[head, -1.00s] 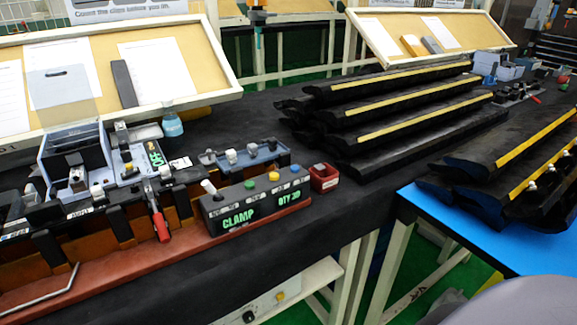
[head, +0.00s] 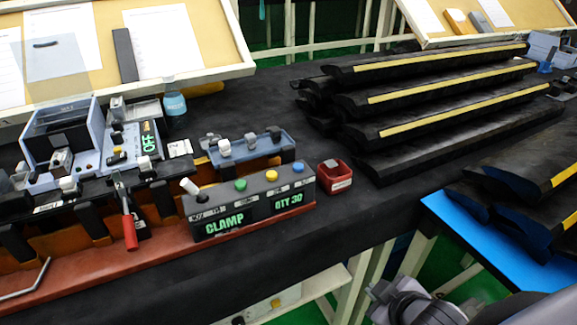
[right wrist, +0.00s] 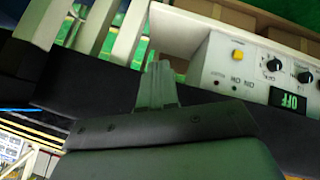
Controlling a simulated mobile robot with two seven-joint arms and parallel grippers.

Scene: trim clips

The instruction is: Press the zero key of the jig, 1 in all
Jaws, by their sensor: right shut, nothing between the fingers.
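The jig's black control box (head: 250,205) stands at the front of the bench. Its lit displays read CLAMP and QTY 30. On its top are a white lever (head: 189,186), a green key (head: 240,184), a yellow key (head: 271,175) and a blue key (head: 298,167). The small labels are too small to read, so I cannot tell which is the zero key. My right gripper (right wrist: 158,82) is shut and empty in the right wrist view, near the bench's underside and apart from the control box. My left gripper is out of view.
A red bin (head: 335,178) sits right of the control box. A red-handled clamp (head: 129,228) stands left of it. Black trim parts (head: 430,115) are stacked behind. A panel (right wrist: 245,75) with a yellow button and an OFF display shows near my right gripper.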

